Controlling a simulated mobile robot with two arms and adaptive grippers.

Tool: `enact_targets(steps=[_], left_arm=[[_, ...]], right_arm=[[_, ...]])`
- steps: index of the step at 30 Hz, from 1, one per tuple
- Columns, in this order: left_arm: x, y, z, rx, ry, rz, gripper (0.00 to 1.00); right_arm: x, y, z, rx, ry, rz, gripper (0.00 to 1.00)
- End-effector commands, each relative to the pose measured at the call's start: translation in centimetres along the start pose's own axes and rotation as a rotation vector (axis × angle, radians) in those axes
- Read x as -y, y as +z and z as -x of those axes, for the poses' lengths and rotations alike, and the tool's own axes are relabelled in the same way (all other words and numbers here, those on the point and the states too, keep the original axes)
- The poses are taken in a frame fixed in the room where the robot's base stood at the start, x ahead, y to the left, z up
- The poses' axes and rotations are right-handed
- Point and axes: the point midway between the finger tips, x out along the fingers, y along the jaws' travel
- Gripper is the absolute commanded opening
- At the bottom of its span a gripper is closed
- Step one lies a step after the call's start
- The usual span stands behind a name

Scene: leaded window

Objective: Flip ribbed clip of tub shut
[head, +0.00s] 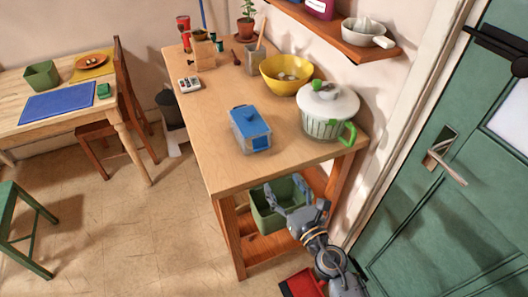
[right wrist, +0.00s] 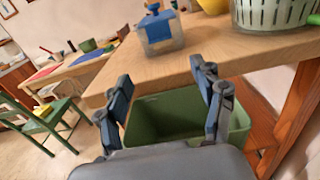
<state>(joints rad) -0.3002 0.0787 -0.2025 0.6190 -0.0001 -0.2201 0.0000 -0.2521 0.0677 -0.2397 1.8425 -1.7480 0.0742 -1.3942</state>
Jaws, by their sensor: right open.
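The tub (head: 251,138) is a small clear-sided box with a blue lid (head: 248,121) and a knob on top. It stands on the wooden worktop near its front edge. A blue patch (head: 261,142) shows on one side, but its ribs and whether it is an open clip are too small to tell. The tub (right wrist: 163,42) also shows at the top of the right wrist view. My right gripper (head: 299,199) is open and empty, below worktop height in front of the bench. Its two fingers (right wrist: 160,80) show spread apart in the right wrist view. My left gripper is out of view.
The worktop edge (right wrist: 165,75) lies between my right gripper and the tub. A green bin (head: 262,214) stands on the shelf below. A salad spinner (head: 328,112) and yellow bowl (head: 284,75) stand beside the tub. Worktop left of the tub is clear. A green door (head: 440,215) is at right.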

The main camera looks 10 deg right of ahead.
Motion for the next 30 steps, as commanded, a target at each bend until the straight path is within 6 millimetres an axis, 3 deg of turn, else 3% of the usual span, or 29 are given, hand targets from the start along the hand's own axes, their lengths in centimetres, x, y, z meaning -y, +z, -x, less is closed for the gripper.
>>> enact_targets(steps=[8, 18, 24, 30], left_arm=[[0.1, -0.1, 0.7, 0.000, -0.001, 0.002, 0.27], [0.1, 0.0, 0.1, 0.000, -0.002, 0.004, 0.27], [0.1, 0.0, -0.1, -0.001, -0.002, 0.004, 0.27], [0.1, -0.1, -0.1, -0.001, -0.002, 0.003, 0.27]], right_arm=[[0.1, 0.4, -5.2, 0.005, -0.003, -0.003, 0.68], [0.1, 0.1, -11.5, 0.003, -0.003, -0.005, 0.68], [0.1, 0.1, -13.0, 0.002, -0.003, -0.006, 0.68], [0.1, 0.2, -13.2, 0.002, -0.003, -0.005, 0.68]])
